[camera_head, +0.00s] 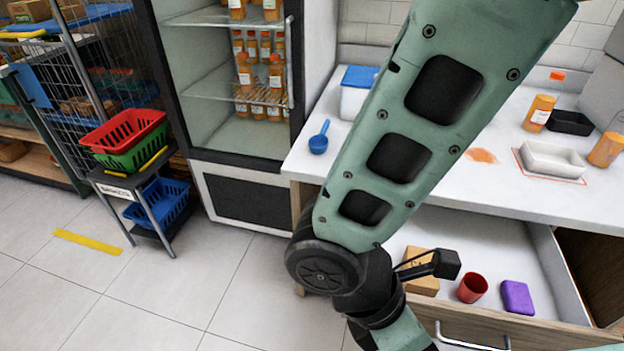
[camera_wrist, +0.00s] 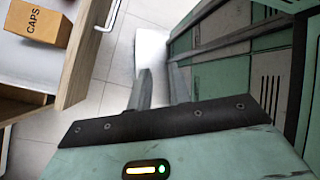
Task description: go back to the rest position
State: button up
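My arm crosses the head view from the upper right to the bottom middle, and the gripper itself is below that view. In the wrist view my gripper (camera_wrist: 158,82) points down past the open drawer, beside my own green body on the right. Its two fingers stand apart, and I see nothing held between them. A pale patch shows beyond the fingertips; I cannot tell what it is.
The open drawer (camera_head: 548,262) holds a CAPS box (camera_head: 420,284), a red cup (camera_head: 472,288) and a purple box (camera_head: 517,297). Its wooden edge (camera_wrist: 85,55) is close left of my gripper. The fridge (camera_head: 240,140) stands behind.

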jog(key=w+r+m+t+y+p, duration=0.1)
jog(key=w+r+m+y, duration=0.1)
jog(key=r+m, duration=0.4)
jog(key=w+r+m+t+y, duration=0.1)
jog(key=w+r+m+y, duration=0.1)
jog(key=r+m+y, duration=0.3)
jog(key=shift+w+d+r+m+t+p, duration=0.25)
jog(key=shift+d+r+m+t+p, duration=0.15)
jog(key=shift+m, duration=1.1)
